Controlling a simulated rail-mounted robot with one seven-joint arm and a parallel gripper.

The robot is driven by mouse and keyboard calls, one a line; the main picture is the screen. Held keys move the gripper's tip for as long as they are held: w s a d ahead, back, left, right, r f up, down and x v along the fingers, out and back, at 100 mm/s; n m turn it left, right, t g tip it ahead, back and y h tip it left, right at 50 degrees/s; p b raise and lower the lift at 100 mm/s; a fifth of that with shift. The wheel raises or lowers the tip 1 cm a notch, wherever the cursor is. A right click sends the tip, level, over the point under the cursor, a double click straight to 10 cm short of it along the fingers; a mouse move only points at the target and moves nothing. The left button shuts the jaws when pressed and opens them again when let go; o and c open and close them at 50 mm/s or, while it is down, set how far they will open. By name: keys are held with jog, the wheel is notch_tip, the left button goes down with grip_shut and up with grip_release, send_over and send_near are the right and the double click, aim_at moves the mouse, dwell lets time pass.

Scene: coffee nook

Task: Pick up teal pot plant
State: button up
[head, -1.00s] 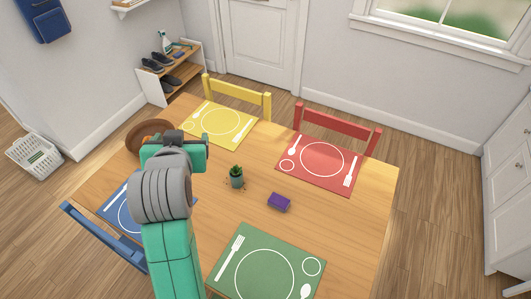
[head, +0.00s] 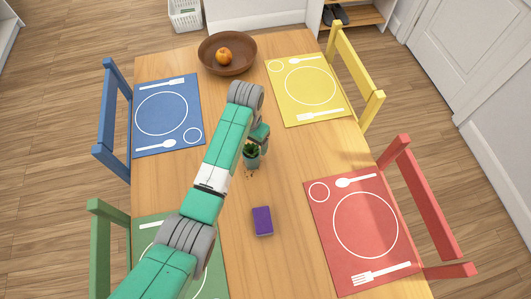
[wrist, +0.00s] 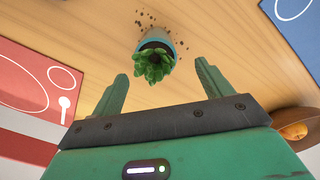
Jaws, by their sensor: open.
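The teal pot plant, a small pot with a green succulent (head: 251,154), stands on the wooden table in the head view, just beyond my arm's end. In the wrist view the plant (wrist: 154,62) shows its leaves toward me, with part of the teal rim and pot behind them. My gripper (wrist: 160,88) is open and empty, its two green fingers apart, with the plant ahead of the gap between their tips. In the head view my gripper (head: 260,138) is partly hidden by my arm, close to the pot.
Dark crumbs lie on the table by the pot. A purple box (head: 262,221) lies nearer the camera. A brown bowl (head: 228,68) with an orange fruit (head: 224,56) stands at the far end. Blue (head: 167,114), yellow (head: 308,88), red (head: 364,226) and green placemats line the edges, with chairs around.

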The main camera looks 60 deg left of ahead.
aim_at(249, 148)
jog(key=shift+s+f+b, duration=0.2)
jog(key=shift+f+b, duration=0.1)
jog(key=shift+f, duration=0.85)
jog(key=f, duration=0.1)
jog(key=f+b, duration=0.1)
jog(key=f, duration=0.1)
jog(key=d+f, duration=0.1)
jog(key=f, duration=0.1)
jog(key=shift+f+b, duration=0.25)
jog(key=shift+b, duration=0.15)
jog(key=shift+a+r, duration=0.1)
jog(key=c, duration=1.3)
jog(key=shift+o, duration=0.2)
jog(key=shift+r, duration=0.1)
jog(key=shift+r+p, duration=0.3)
jog(key=shift+r, duration=0.05)
jog(key=r+p, duration=0.1)
jog(key=r, duration=0.2)
jog(key=shift+s, duration=0.2)
jog(key=s+d+r+p, duration=0.1)
jog(key=s+d+p, duration=0.1)
jog(key=s, duration=1.3)
jog(key=shift+s+p, duration=0.25)
jog(key=shift+p, duration=0.6)
